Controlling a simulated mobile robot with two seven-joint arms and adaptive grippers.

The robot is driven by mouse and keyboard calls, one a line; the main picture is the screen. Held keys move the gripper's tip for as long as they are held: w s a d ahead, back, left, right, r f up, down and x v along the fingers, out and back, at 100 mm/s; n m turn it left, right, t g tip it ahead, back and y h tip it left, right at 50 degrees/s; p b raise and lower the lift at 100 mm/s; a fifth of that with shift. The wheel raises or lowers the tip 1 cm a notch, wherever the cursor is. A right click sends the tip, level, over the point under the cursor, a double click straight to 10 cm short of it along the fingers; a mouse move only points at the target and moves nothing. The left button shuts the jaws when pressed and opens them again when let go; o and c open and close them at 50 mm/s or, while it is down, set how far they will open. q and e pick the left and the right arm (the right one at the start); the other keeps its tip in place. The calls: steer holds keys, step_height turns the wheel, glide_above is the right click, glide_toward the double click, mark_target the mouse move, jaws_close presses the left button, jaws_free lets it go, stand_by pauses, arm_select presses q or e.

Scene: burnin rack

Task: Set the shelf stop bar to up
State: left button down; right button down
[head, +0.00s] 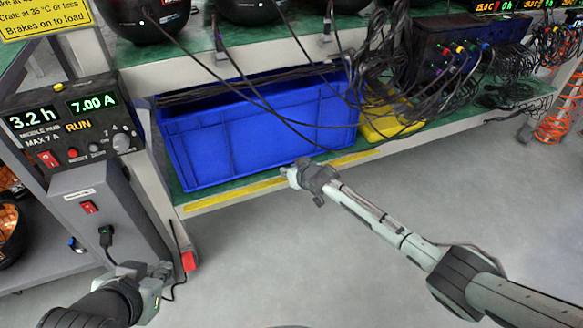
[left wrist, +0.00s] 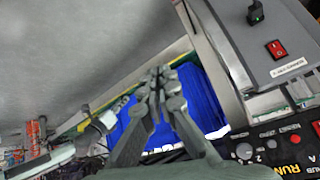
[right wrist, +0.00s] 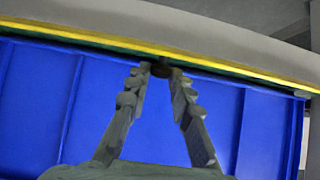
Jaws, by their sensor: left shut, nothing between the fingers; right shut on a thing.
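The shelf stop bar appears to be the yellow strip (head: 235,193) along the front edge of the lower shelf. It also shows as a yellow line in the right wrist view (right wrist: 90,42). My right gripper (head: 290,174) is at the strip's middle. In the right wrist view its fingertips (right wrist: 160,72) are closed on a small dark knob (right wrist: 162,69) beside the strip. Whether the bar is up or down is hard to tell. My left gripper (head: 160,272) is shut and empty, low by the grey power box; its fingertips also show in the left wrist view (left wrist: 158,82).
A blue crate (head: 215,150) stands on the lower shelf behind the strip. A yellow case (head: 390,122) and many cables are right of it. The grey power box (head: 90,215) with a red switch is at left. The floor in front is clear.

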steer(key=shift+w+a+r+g+p, duration=0.15)
steer(key=shift+w+r+g+p, duration=0.15)
steer(key=shift+g+p, duration=0.2)
steer(key=shift+w, duration=0.15)
arm_select(q)
steer(key=s+a+f+g+y, duration=0.1)
steer(key=s+a+f+g, duration=0.15)
steer(key=s+a, duration=0.2)
arm_select(e)
steer(key=shift+w+g+h, duration=0.1)
steer(key=shift+g+h, duration=0.2)
steer(key=shift+g, duration=0.1)
steer(key=shift+a, duration=0.1)
steer(key=shift+w+a+g+h+b, duration=0.15)
steer(key=shift+w+g+h+b, duration=0.2)
steer(key=shift+g+b, duration=0.45)
arm_select(q)
steer(key=w+d+r+t+h, duration=0.1)
steer(key=w+d+r+t, duration=0.1)
steer(key=w+d, duration=0.2)
steer(key=shift+w+d+r+t, duration=0.3)
steer(key=shift+w+d+t, duration=0.05)
steer(key=shift+d, duration=0.05)
arm_select(e)
steer(key=shift+w+r, duration=0.1)
steer(key=c, duration=1.4)
jaws_free()
